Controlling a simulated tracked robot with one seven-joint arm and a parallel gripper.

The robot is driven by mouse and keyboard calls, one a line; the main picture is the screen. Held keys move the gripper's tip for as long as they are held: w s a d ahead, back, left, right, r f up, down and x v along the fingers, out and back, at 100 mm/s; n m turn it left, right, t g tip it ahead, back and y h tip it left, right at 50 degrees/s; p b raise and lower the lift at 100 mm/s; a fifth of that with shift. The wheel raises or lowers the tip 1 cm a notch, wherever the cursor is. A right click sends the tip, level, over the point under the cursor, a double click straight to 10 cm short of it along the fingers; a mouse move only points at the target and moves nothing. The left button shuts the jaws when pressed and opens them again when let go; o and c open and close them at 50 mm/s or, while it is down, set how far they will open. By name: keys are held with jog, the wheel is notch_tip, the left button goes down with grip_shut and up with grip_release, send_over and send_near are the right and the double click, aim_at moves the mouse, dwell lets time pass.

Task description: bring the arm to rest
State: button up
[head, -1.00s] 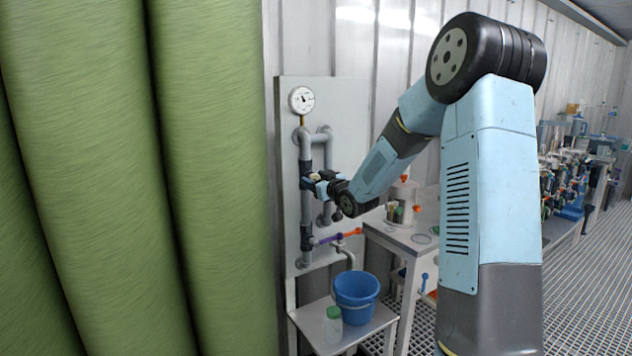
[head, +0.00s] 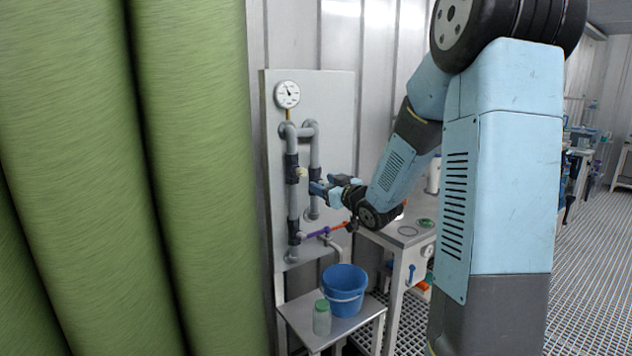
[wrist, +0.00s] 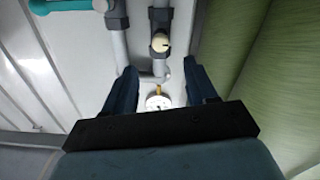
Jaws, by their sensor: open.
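My gripper (head: 318,188) is beside the grey pipework (head: 292,205) on the white panel, to the right of the left pipe. In the wrist view my gripper (wrist: 157,85) has its two dark blue fingers spread apart with nothing between them. Past the fingers, the wrist view shows a valve with a cream knob (wrist: 160,42) on a grey pipe and the round white gauge (wrist: 158,102). The knob (head: 301,173) also shows in the head view, just left of and apart from the fingertips.
The gauge (head: 287,94) tops the panel (head: 335,110). A purple and orange lever (head: 325,230) is below my gripper. A blue bucket (head: 345,290) and green-capped jar (head: 321,318) stand on a low table (head: 362,322). A side bench (head: 385,238) is right. Green cylinders (head: 190,180) fill the left.

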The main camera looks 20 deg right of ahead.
jog(key=shift+v, duration=0.85)
jog(key=s+a+r+m+g+h, duration=0.1)
jog(key=s+g, duration=0.3)
jog(key=s, duration=0.7)
jog(key=s+a+r+m+g+h, duration=0.1)
jog(key=s+a+m+g+h, duration=0.1)
jog(key=s, duration=1)
jog(key=s+a+r+m+g+h, duration=0.1)
jog(key=s+g, duration=0.4)
jog(key=s, duration=0.7)
jog(key=shift+a+m+g+h, duration=0.2)
jog(key=shift+m+g+h, duration=0.1)
jog(key=shift+m+h, duration=0.6)
